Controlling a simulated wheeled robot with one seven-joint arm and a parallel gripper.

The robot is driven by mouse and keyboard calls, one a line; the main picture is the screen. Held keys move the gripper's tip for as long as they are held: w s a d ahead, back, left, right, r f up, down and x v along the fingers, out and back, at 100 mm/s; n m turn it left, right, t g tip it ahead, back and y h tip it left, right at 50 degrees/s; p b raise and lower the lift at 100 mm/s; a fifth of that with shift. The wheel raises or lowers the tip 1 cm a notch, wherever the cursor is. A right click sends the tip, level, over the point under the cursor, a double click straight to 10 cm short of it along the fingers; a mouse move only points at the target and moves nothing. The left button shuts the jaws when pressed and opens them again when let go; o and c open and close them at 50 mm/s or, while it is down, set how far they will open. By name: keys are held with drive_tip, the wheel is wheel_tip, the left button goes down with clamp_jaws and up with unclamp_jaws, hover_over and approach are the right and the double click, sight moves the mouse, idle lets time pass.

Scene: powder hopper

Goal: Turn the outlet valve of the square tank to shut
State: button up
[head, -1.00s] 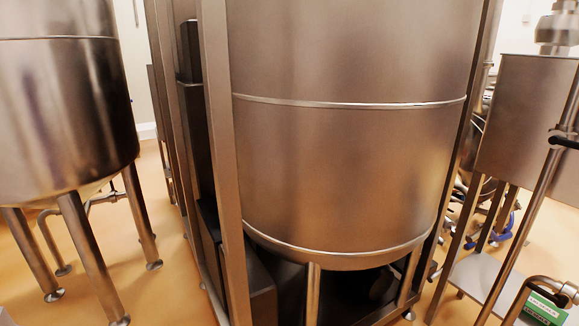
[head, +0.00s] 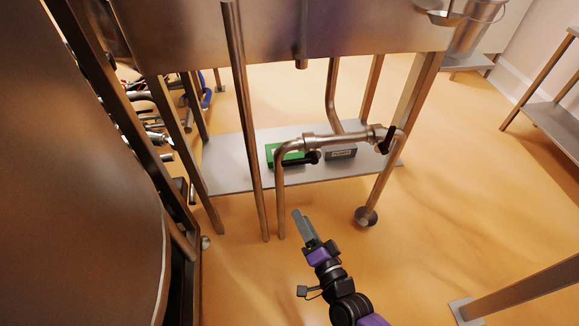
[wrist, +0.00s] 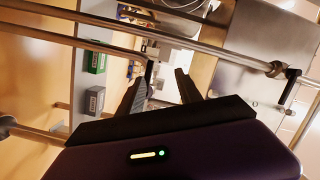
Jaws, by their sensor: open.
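The square tank (head: 290,30) is a steel box on legs at the top of the head view. A steel outlet pipe (head: 335,140) runs below it, with a black valve handle (head: 312,157) at its left and a second black handle (head: 385,143) at its right. I cannot tell for sure which one is the tank's outlet valve. My gripper (head: 301,222) is in front of the pipe, lower in the picture than the left handle. In the wrist view my gripper (wrist: 162,76) is open, with a black handle (wrist: 150,71) near its left fingertip; contact is unclear.
A grey shelf (head: 230,165) between the tank legs holds a green box (head: 285,156) and a grey box (head: 341,152). An upright steel pole (head: 243,130) stands left of my gripper. A large round tank (head: 80,200) fills the left side.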

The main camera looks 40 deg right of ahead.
sight(292, 165)
drive_tip(key=shift+w+d+f+m+g+h+b, duration=0.45)
drive_tip(key=shift+w+d+m, duration=0.9)
drive_tip(key=shift+w+d, duration=1.4)
drive_tip(key=shift+w+d+f+m+g+h+b, duration=0.15)
drive_tip(key=shift+w+d+f+m+h, duration=0.7)
drive_tip(key=shift+w+d, duration=1.85)
drive_tip(key=shift+w+d+f+m+g+h+b, duration=0.3)
drive_tip(key=shift+w+d+m+h, duration=0.4)
drive_tip(key=shift+w+d+m, duration=2.1)
drive_tip(key=shift+w+a+r+n, duration=0.15)
drive_tip(key=shift+w+a+n, duration=0.85)
drive_tip(key=shift+a, duration=0.15)
clamp_jaws()
